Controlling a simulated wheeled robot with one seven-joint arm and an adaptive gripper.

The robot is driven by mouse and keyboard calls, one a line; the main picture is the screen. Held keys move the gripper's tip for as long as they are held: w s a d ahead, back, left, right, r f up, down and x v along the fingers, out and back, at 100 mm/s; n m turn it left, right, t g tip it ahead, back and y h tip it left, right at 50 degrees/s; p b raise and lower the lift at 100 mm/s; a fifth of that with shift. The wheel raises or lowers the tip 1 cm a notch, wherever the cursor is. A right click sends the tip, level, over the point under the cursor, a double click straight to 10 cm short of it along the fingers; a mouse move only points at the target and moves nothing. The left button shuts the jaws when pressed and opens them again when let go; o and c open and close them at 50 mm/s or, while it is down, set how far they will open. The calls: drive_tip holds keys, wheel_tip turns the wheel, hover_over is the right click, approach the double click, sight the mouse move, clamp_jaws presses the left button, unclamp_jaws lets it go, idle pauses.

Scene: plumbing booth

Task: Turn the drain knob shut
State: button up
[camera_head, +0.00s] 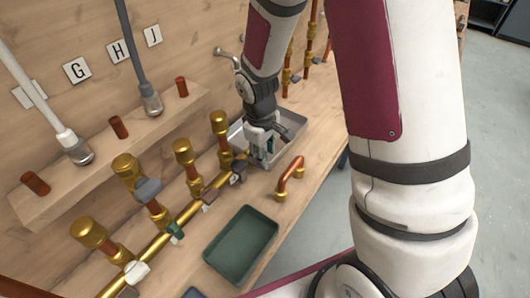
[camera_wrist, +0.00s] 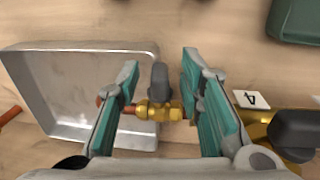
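The drain valve is a small brass fitting (camera_wrist: 165,112) on a copper stub, with a dark grey knob (camera_wrist: 160,82) standing on it, seen in the wrist view. My gripper (camera_wrist: 160,72) is open, its teal-padded fingers on either side of the knob, with gaps visible on both sides. The left finger overlaps the copper stub in the picture. In the head view my gripper (camera_head: 264,152) points down at the near edge of the grey metal tray (camera_head: 296,118); the drain knob is hidden or too small to tell there. The tray also shows in the wrist view (camera_wrist: 70,47).
A brass pipe row (camera_head: 190,210) runs along the bench.

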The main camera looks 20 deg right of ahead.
drive_tip(key=shift+f, duration=0.1)
drive_tip(key=shift+c, duration=0.5)
clamp_jaws()
drive_tip(key=shift+w+d+g+y+p, duration=0.1)
drive_tip(key=shift+d+g+y+p, duration=0.2)
drive_tip(key=shift+y+p, duration=0.1)
drive_tip(key=shift+w, duration=0.1)
drive_tip(key=shift+o, duration=0.5)
unclamp_jaws()
drive_tip(key=shift+y, duration=0.3)
drive_tip(key=shift+a, duration=0.1)
